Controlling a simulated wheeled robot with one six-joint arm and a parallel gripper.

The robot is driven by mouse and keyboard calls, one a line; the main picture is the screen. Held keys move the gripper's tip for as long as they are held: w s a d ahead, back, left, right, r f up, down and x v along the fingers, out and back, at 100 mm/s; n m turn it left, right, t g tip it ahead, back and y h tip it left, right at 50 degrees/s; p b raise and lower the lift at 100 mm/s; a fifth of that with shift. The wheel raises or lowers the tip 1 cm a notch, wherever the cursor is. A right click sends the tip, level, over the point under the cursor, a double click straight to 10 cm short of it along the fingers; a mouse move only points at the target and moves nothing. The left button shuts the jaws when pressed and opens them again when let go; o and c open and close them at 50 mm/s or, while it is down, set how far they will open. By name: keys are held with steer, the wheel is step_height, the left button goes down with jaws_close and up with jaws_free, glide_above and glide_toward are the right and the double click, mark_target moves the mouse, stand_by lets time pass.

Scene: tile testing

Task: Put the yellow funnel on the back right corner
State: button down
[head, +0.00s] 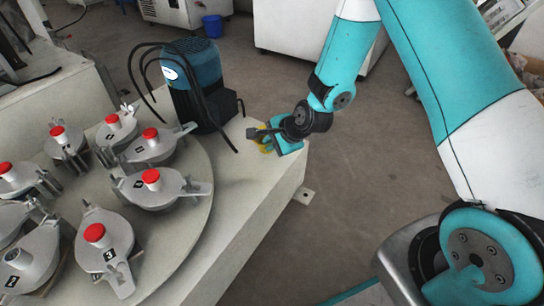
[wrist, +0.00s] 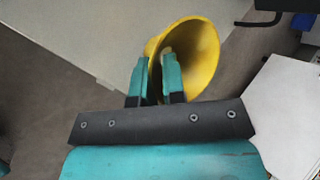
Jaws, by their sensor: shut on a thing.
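The yellow funnel (wrist: 207,55) is held between the fingers of my gripper (wrist: 157,78) in the wrist view, with its wide mouth facing right and toward the camera. In the head view, my gripper (head: 268,138) is over the right end of the pale machine table (head: 262,182), near its back right corner. Only a little of the yellow funnel (head: 264,143) shows there, behind the fingers. I cannot tell whether the funnel touches the tabletop.
A blue-black motor (head: 195,75) with looping cables stands on the table left of my gripper. A round turntable (head: 190,215) carries several grey metal pots with red caps. Floor lies beyond the table's right edge. A blue bucket (head: 213,26) stands far back.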

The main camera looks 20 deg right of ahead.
step_height(320, 180, down, 4)
steer(key=shift+r+b, duration=0.1)
steer(key=shift+b, duration=0.8)
steer(key=c, duration=1.2)
jaws_free()
steer(key=p+v, duration=0.5)
steer(key=v, duration=0.7)
steer(key=s+a+r+n+g+y, duration=0.1)
steer(key=s+a+r+n, duration=0.25)
steer(key=r+n, duration=0.2)
steer(key=s+a+r+n+g+y, duration=0.1)
steer(key=s+a+r+n+g, duration=0.1)
steer(key=a+r+n, duration=0.35)
steer(key=s+r+n+g+h, duration=0.1)
steer(key=s+r+n, duration=0.5)
steer(key=s, duration=0.2)
steer(key=s+r+n+g, duration=0.2)
steer(key=s+r+n, duration=0.4)
steer(key=s, duration=0.2)
steer(key=shift+s+a+g+h, duration=0.3)
steer(key=shift+s+a+h, duration=0.05)
steer(key=shift+a+h, duration=0.05)
